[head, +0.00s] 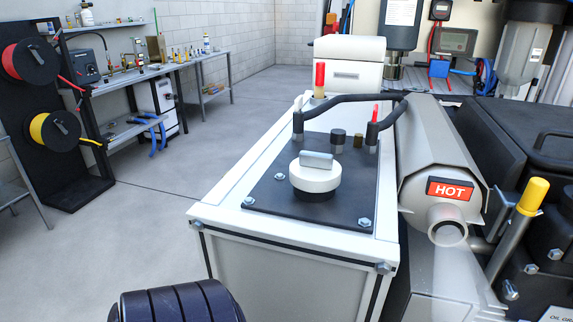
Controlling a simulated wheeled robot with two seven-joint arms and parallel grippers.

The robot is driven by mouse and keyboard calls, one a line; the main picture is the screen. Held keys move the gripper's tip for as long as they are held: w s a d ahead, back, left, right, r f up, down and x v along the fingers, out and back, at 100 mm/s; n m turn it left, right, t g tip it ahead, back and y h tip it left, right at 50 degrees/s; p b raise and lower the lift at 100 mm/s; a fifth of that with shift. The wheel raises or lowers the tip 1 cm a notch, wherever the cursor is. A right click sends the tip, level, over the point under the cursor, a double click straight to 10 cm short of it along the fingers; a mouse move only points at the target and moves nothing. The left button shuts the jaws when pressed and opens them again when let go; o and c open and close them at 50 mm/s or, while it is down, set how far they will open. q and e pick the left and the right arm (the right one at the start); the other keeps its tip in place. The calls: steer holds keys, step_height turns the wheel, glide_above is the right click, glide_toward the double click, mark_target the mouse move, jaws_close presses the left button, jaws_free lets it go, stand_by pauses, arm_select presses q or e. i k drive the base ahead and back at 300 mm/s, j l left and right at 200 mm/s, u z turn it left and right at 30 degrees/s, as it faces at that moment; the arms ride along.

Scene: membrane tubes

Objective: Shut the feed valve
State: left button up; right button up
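A white round knob (315,180) with a grey bar handle (317,159) sits on a dark plate (262,192) on top of a white cabinet (290,275). It looks like a valve handle, but I cannot tell whether it is the feed valve. Its bar lies roughly left to right. Behind it, a red-topped lever (320,78) stands upright on a brass fitting, and a smaller red piece (375,113) shows by a black hose (345,99). Neither of my grippers shows in the head view.
A grey cylinder marked HOT (451,189) lies right of the plate, near a yellow-capped lever (533,197). Dark machinery (500,135) fills the right side. A workbench (150,75) and cable reels (54,132) stand at the left. The floor between is clear.

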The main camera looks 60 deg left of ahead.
mark_target(374, 120)
steer(key=u, duration=1.65)
steer(key=k+l+u, duration=0.15)
